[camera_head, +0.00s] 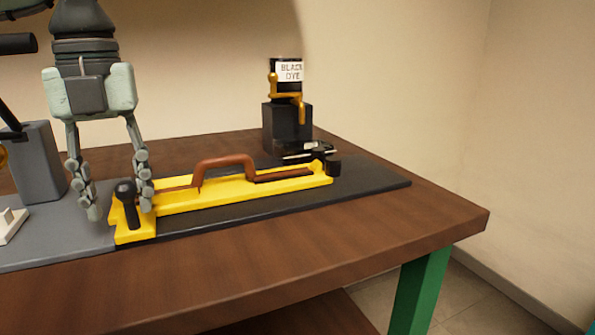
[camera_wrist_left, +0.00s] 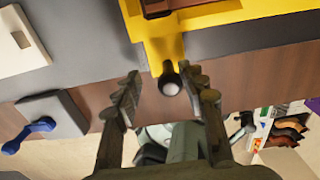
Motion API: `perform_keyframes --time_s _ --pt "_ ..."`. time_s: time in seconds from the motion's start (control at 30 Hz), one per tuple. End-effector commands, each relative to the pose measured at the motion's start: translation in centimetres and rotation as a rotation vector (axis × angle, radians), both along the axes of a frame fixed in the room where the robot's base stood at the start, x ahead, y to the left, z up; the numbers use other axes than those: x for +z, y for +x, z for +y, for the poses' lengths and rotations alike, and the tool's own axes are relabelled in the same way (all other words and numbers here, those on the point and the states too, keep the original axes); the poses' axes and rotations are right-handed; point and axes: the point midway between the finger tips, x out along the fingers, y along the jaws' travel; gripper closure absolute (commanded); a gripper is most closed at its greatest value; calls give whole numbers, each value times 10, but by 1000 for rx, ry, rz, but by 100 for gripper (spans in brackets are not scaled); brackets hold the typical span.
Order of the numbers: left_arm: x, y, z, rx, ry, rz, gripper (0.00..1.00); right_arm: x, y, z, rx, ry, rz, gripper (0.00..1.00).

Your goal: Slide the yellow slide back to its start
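The yellow slide (camera_head: 245,190) lies lengthwise along a black strip (camera_head: 380,184) on the table. A brown arched piece (camera_head: 226,162) lies along it. A black upright knob (camera_head: 126,206) stands at its left end; in the left wrist view the knob (camera_wrist_left: 170,84) shows from above. My left gripper (camera_head: 120,208) is open and points down, with one finger on each side of the knob. In the left wrist view my left gripper (camera_wrist_left: 166,86) shows a gap between the knob and the left finger; the right finger is close to it, and contact is unclear. My right gripper is not in view.
A can labelled black dye (camera_head: 289,72) sits on a black stand (camera_head: 288,128) with a gold tap, behind the slide's right end. A grey block (camera_head: 38,162) stands at left. The brown table (camera_head: 300,255) is clear in front. A wall is behind.

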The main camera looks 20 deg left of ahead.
Motion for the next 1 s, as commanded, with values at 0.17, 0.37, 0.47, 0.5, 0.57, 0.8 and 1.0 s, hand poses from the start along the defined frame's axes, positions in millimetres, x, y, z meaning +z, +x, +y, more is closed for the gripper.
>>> perform_keyframes --time_s 0.17,0.37,0.47,0.5,0.57,0.8,1.0 --pt "0 0 -1 -1 -3 -2 59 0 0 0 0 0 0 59" --pt "8 1 -1 -1 -4 -3 59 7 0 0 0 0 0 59" --pt "16 1 -1 0 -3 -4 59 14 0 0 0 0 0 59" --pt "20 1 -1 0 -3 -4 59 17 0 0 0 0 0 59" --pt "25 1 -1 0 -3 -4 59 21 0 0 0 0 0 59" --pt "44 1 -1 -2 -5 -3 59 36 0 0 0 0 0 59" --pt "59 1 -1 -2 -4 -3 59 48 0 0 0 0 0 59"
